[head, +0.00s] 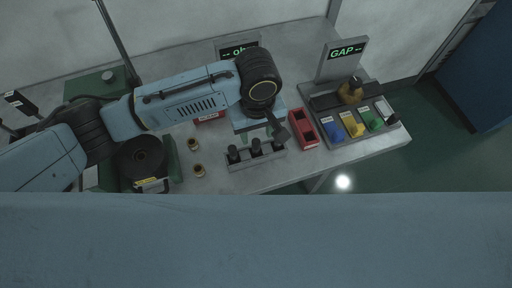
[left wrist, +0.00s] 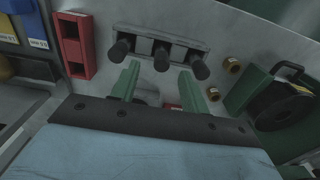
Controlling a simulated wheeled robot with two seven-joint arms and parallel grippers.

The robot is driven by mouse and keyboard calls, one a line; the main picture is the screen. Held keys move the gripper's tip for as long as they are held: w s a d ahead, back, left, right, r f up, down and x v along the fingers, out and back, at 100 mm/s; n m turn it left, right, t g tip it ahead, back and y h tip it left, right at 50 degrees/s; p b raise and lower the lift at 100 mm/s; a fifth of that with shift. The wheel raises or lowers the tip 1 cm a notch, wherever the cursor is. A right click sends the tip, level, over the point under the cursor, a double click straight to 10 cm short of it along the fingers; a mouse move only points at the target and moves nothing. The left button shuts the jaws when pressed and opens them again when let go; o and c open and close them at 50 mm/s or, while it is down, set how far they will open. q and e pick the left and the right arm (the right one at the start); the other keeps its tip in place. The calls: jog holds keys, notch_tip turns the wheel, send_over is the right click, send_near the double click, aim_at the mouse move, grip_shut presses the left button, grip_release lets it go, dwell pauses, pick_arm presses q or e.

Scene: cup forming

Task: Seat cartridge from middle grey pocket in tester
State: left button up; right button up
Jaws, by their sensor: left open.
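A grey rack (head: 262,159) holds three black cartridges in a row: left (head: 233,154), middle (head: 256,146) and right (head: 278,141). My left gripper (head: 270,127) is over the table just behind the rack, partly hidden by its own wrist. In the left wrist view its two green fingers (left wrist: 158,82) are apart and empty. They point at the rack, with the middle cartridge (left wrist: 161,58) lined up between them, a little beyond the tips. A small "ohm"-like display (head: 238,48) stands behind the arm; the tester's seat cannot be made out. My right gripper is not in view.
A red bin (head: 303,129) stands right of the rack. Further right is a station with a "GAP" display (head: 346,51) and blue, yellow and green bins (head: 352,124). Two brass pieces (head: 193,144) and a black spool (head: 140,157) lie left of the rack.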

aim_at(256, 140)
pick_arm(q)
notch_tip(256, 140, down, 4)
jog(key=shift+a+f, duration=0.15)
jog(key=shift+f, duration=0.05)
jog(key=shift+c, duration=0.5)
grip_shut()
